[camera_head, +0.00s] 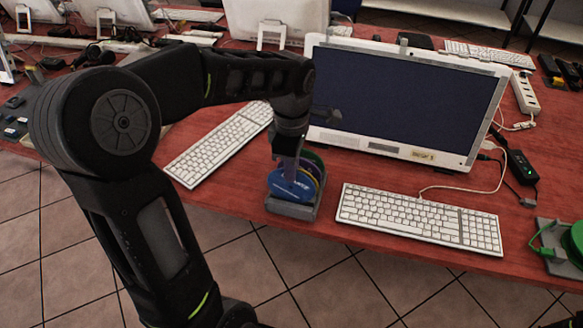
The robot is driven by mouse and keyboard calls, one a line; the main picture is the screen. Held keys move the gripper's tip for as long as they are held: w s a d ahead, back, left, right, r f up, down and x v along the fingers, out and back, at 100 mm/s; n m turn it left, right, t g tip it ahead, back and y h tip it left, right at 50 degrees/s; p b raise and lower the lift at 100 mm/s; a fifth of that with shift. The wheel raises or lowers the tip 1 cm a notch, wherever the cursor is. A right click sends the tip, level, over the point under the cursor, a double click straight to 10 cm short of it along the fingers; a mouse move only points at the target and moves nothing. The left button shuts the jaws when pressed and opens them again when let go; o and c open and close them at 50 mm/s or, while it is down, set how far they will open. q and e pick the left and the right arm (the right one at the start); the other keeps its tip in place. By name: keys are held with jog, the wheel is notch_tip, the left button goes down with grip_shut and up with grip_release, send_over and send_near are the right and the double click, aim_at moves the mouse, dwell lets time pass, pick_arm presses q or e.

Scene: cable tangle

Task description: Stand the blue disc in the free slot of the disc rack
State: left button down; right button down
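The blue disc (287,189) stands on edge at the front of the grey disc rack (291,211), near the table's front edge. Its lower part is inside the rack's walls; whether it is fully seated I cannot tell. My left gripper (288,172) points down from above, with a finger overlapping the blue disc's top edge. The far finger is hidden, so its grip on the disc is unclear. My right gripper is not in view.
A monitor (405,98) stands close behind the rack. A white keyboard (420,216) lies to the right and another (219,143) to the left. A green object on a grey stand (554,246) is at far right. The tiled floor begins just in front.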

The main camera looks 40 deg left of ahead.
pick_arm(q)
jog(key=c, duration=1.5)
grip_release()
jog(key=shift+c, duration=0.2)
notch_tip(320, 180, up, 8)
jog(key=shift+f, duration=0.1)
